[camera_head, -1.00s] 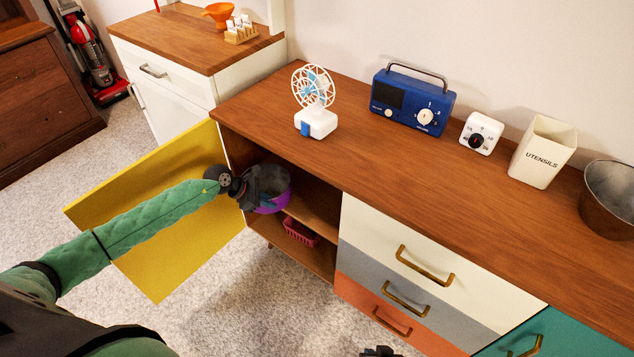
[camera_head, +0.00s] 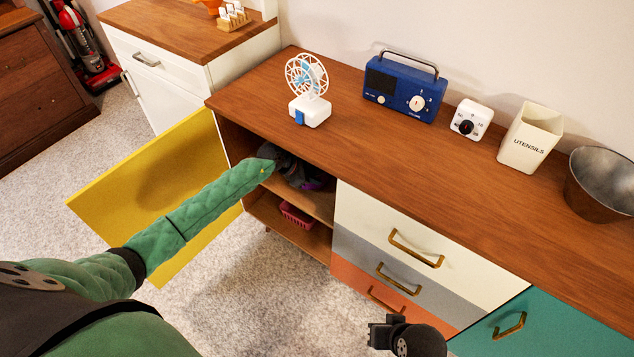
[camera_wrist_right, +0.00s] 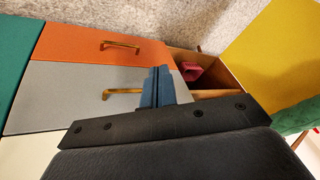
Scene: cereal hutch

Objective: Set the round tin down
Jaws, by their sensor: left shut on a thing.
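The round tin (camera_head: 312,185) is purple at its side and sits inside the upper compartment of the wooden hutch, mostly hidden by my gripper and the hutch top. My left gripper (camera_head: 299,175) reaches into that compartment and is shut on the tin. The compartment's shelf (camera_head: 318,207) shows below it; whether the tin touches the shelf I cannot tell. My right gripper (camera_head: 380,332) is low in front of the drawers, and it also shows in the right wrist view (camera_wrist_right: 165,88) with its fingers together and nothing between them.
A yellow door (camera_head: 140,195) stands open left of my arm. A pink basket (camera_head: 296,214) is in the lower compartment. A fan (camera_head: 309,90), blue radio (camera_head: 404,87), timer (camera_head: 470,119), utensils pot (camera_head: 530,137) and metal bucket (camera_head: 600,184) stand on top.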

